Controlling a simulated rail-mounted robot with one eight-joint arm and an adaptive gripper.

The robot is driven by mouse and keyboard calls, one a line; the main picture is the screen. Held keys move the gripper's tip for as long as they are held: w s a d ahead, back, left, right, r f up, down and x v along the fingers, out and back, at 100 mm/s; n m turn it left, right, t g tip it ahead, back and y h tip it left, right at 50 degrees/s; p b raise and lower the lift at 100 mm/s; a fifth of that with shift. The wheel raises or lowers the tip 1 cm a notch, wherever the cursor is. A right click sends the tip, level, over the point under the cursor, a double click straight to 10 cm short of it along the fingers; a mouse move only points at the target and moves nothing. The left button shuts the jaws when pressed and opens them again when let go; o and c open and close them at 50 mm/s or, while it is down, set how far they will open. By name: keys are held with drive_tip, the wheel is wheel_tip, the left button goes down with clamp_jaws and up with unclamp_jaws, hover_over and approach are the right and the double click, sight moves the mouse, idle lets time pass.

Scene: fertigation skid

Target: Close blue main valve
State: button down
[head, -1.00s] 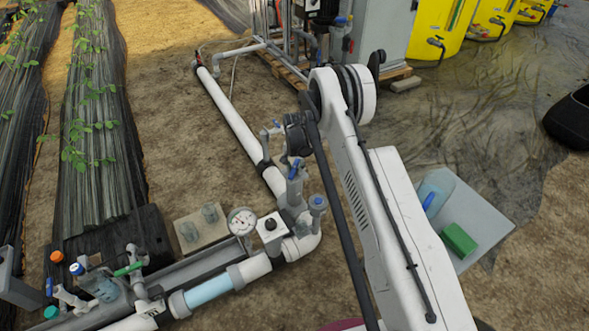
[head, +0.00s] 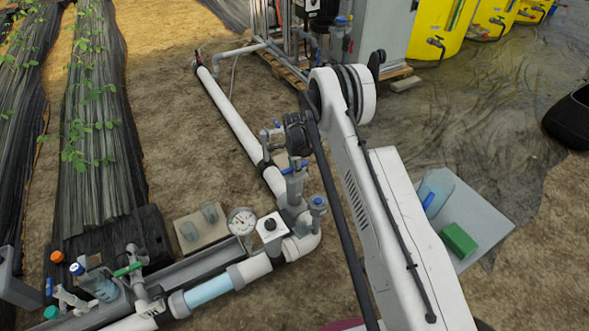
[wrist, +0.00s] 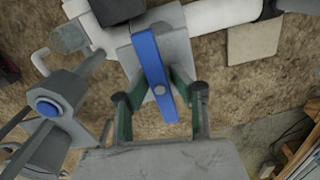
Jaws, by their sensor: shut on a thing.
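The blue main valve has a long blue lever handle (wrist: 152,65) on a grey valve body (wrist: 180,55) in the wrist view. In the head view the blue handle (head: 294,169) lies roughly crosswise over the grey valve on the white pipe line. My gripper (wrist: 161,83) has its two green-padded fingers on either side of the handle's near part, and it is shut on it. In the head view the fingertips are hard to make out near the handle.
A blue-capped grey fitting (head: 318,203) stands just right of the valve; its cap (wrist: 47,107) is at left in the wrist view. Bare soil lies left of the pipe.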

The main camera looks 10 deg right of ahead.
drive_tip(key=c, duration=1.4)
unclamp_jaws()
drive_tip(key=shift+c, duration=0.2)
drive_tip(key=shift+r+p, duration=1.55)
drive_tip(key=shift+r, duration=3.45)
drive_tip(key=shift+r, duration=0.1)
